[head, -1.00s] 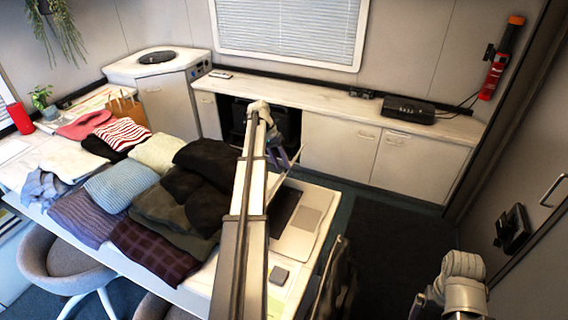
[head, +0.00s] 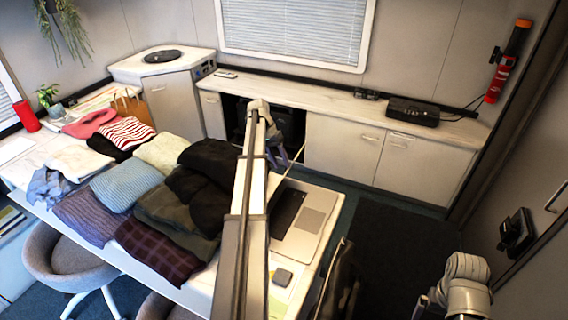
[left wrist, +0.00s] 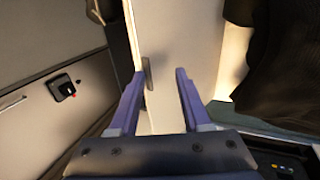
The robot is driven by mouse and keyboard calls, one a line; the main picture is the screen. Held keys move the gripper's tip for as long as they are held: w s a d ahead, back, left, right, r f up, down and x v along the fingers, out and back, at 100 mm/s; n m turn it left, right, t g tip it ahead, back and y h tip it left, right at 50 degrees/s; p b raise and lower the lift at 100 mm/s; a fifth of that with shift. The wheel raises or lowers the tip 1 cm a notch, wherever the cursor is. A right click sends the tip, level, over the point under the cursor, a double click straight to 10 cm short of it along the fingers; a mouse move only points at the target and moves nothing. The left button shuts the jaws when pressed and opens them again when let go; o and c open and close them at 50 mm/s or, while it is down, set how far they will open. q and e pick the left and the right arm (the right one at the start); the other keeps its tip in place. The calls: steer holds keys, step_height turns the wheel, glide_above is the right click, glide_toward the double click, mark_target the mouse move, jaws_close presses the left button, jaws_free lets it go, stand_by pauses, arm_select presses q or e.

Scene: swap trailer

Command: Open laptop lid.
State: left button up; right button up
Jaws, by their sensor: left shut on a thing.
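The laptop (head: 308,226) lies on the near right end of the table, its silver palm rest and dark keyboard showing. Its lid (head: 290,170) stands raised from the base and is seen almost edge-on as a thin line. My left gripper (head: 283,157) is at the lid's edge, shut on it; my own arm covers part of the laptop. In the left wrist view, the two purple fingers of my left gripper (left wrist: 160,78) stand either side of a pale surface. My right gripper (head: 424,302) is low at the right, away from the laptop, its fingers barely visible.
Folded clothes (head: 125,185) cover the table left of my left arm. A small grey object (head: 283,277) lies near the laptop. A grey chair (head: 68,262) stands in front. Behind, a long counter (head: 340,108) carries a black box (head: 412,111). The dark floor mat (head: 395,245) is clear.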

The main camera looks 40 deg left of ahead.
arm_select(q)
steer(key=s+a+r+p, duration=0.1)
steer(key=a+r+p, duration=0.2)
steer(key=a, duration=0.3)
steer(key=shift+s, duration=0.35)
steer(key=shift+d, duration=0.1)
stand_by(0.4)
steer(key=p+v, duration=0.7)
steer(key=v, duration=0.1)
steer(key=shift+f, duration=0.1)
